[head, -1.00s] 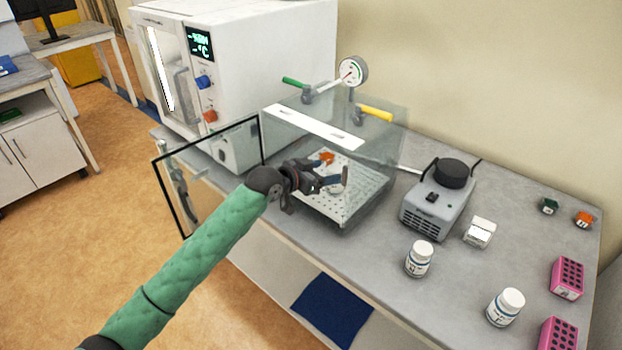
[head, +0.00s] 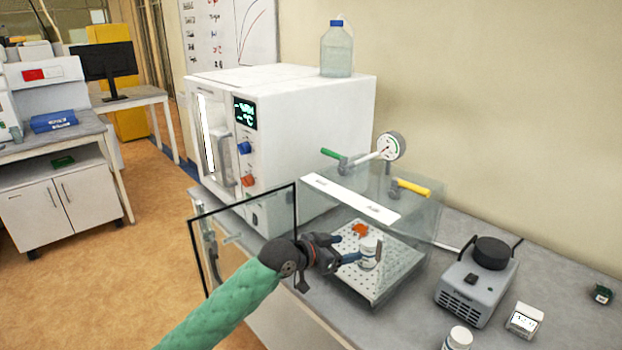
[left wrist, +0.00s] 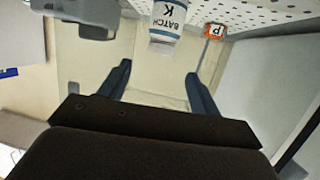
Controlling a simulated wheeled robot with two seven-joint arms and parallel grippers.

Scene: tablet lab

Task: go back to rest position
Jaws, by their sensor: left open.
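My left gripper (head: 362,255) reaches through the open front of a clear vacuum chamber (head: 425,215). Its jaws are open and empty. In the left wrist view its two blue fingers (left wrist: 159,72) stand apart. A white bottle (head: 369,253) labelled BATCH K stands upright on the chamber's perforated plate (head: 385,283). It also shows in the left wrist view (left wrist: 169,18), just beyond the fingertips with a small gap. My right gripper is in neither view.
The chamber's framed glass door (head: 243,238) stands open at left, close to my left forearm. A white oven (head: 300,110) stands behind. To the right are a grey pump (head: 477,287), a white box (head: 524,320) and another white bottle (head: 457,340).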

